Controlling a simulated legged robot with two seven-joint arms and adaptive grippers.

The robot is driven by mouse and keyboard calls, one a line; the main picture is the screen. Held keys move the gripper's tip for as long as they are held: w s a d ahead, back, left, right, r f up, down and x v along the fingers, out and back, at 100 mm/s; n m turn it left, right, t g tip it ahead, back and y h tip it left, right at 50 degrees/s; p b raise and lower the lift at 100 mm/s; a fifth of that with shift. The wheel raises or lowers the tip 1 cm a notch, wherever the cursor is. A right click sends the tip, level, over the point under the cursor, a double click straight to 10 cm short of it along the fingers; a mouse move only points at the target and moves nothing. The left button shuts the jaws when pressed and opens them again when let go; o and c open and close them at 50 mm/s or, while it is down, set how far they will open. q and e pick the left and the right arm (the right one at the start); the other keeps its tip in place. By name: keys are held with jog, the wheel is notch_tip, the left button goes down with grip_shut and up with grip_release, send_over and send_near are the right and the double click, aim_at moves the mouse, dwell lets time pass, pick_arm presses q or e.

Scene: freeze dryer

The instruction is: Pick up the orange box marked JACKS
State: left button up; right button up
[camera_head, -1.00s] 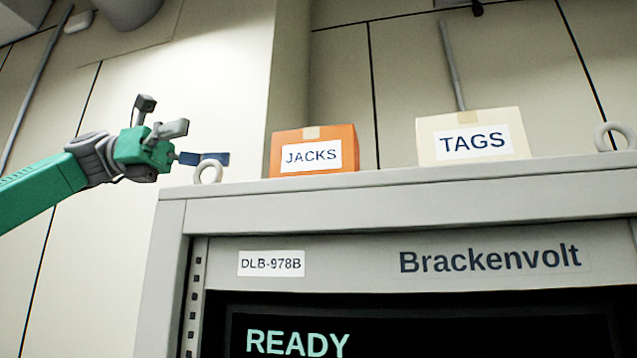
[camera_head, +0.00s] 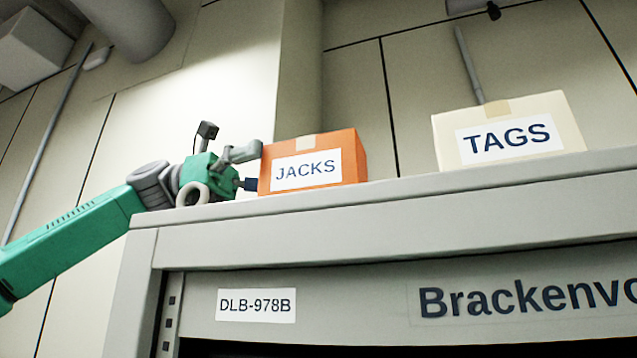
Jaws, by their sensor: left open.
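The orange box (camera_head: 351,158) carries a white label reading JACKS and a strip of tan tape. It stands upright on top of the grey cabinet (camera_head: 400,208), near its left end. My left gripper (camera_head: 252,168) is open at the left side of the box. One grey finger reaches the box's upper left edge, and a dark blue fingertip shows low at its left side. I cannot tell whether either touches the box. A grey lifting ring stands in front of part of the gripper. My right gripper is not in view.
A cream box (camera_head: 555,147) labelled TAGS stands farther right on the cabinet top, with a clear gap between the boxes. The lifting ring (camera_head: 181,195) stands at the cabinet's left end. A panelled wall rises behind.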

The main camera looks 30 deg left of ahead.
aim_at(302, 163)
pick_arm(q)
jog(key=d, duration=0.2)
jog(key=d+p, duration=0.1)
jog(key=shift+s+f, duration=0.1)
jog(key=shift+s, duration=0.15)
jog(key=shift+w+d+f, duration=0.1)
jog(key=shift+w+d, duration=0.15)
jog(key=shift+d, duration=0.25)
jog(key=shift+w+a+f, duration=0.1)
jog(key=shift+w, duration=0.15)
jog(key=shift+s+d, duration=0.2)
jog(key=shift+d, duration=0.35)
jog(key=c, duration=1.5)
jog(key=shift+o, duration=0.2)
jog(key=shift+w, duration=0.1)
